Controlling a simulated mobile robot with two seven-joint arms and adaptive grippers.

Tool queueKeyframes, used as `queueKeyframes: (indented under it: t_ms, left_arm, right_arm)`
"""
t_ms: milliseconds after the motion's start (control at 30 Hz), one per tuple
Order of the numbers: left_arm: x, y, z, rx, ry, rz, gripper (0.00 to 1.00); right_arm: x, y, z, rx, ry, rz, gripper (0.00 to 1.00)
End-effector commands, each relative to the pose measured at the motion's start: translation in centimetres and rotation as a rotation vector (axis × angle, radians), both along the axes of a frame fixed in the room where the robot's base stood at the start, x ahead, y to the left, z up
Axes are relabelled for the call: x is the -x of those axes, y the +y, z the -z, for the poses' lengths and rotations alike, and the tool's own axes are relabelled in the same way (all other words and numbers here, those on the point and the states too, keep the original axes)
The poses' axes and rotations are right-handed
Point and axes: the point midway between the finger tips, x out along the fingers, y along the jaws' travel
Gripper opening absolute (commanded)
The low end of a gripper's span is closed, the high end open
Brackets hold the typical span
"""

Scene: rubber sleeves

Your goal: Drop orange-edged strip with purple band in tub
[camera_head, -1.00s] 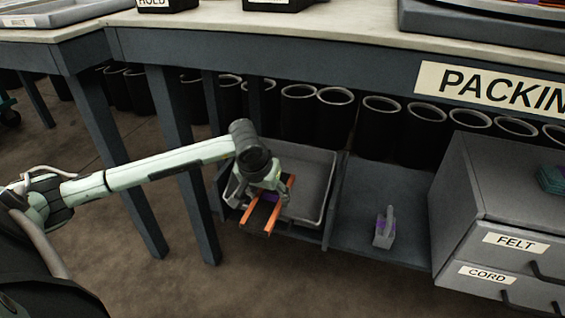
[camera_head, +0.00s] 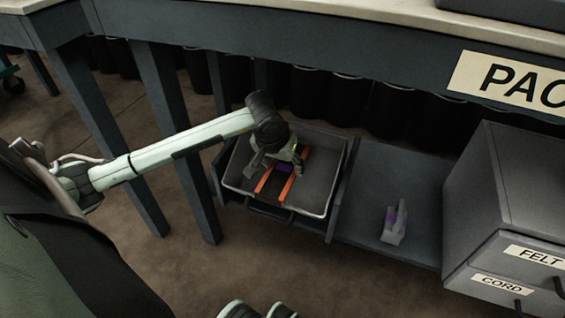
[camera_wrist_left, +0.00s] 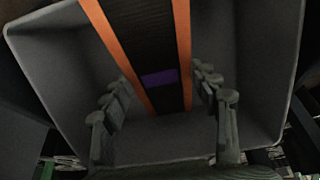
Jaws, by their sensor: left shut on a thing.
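The dark strip with orange edges (camera_head: 287,188) and a purple band is in my left gripper (camera_head: 284,167), over the grey tub (camera_head: 322,209). In the left wrist view the strip (camera_wrist_left: 150,45) runs up between the two fingers of the left gripper (camera_wrist_left: 165,108), with its purple band (camera_wrist_left: 160,78) near the fingertips. The gripper is shut on the strip. The tub's walls (camera_wrist_left: 60,80) surround the strip in that view. Whether the strip touches the tub floor cannot be told. My right gripper is not in view.
The tub stands on a low shelf under the bench. Drawers labelled FELT and CORD (camera_head: 510,230) are at the right. Black bins (camera_head: 347,100) line the back.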

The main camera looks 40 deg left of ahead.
Motion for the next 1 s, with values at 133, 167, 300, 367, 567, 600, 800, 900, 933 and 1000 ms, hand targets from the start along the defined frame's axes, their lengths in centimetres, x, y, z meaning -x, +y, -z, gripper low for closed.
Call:
queueKeyframes:
  t_ms: [133,167,300,367,567,600,800,900,933,1000]
  left_arm:
    - [0.0,0.0,0.1,0.000,0.001,0.000,0.63]
    - [0.0,0.0,0.0,0.000,0.000,0.000,0.67]
    - [0.0,0.0,0.0,0.001,0.000,0.000,0.80]
    - [0.0,0.0,0.0,0.001,0.000,0.000,0.80]
    - [0.0,0.0,-0.1,0.001,0.000,-0.001,0.80]
    - [0.0,0.0,-0.2,0.001,-0.001,0.000,0.80]
    - [0.9,-0.1,-2.9,-0.002,-0.004,0.001,0.80]
    - [1.6,-0.3,-4.4,-0.002,-0.003,0.001,0.80]
    - [1.8,-0.4,-4.9,-0.002,-0.002,0.001,0.80]
    - [2.1,-0.5,-5.8,-0.001,-0.003,0.002,0.80]
  right_arm:
    - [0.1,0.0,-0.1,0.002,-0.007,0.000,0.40]
    - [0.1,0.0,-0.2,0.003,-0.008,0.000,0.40]
    - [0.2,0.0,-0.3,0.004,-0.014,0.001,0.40]
    - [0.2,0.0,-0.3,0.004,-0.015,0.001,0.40]
    - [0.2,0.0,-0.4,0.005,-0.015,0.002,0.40]
    - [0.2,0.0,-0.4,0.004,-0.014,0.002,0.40]
    - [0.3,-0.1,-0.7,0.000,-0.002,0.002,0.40]
    - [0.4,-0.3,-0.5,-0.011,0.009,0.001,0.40]
    - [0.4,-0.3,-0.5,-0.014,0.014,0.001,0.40]
    - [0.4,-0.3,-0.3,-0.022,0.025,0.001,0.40]
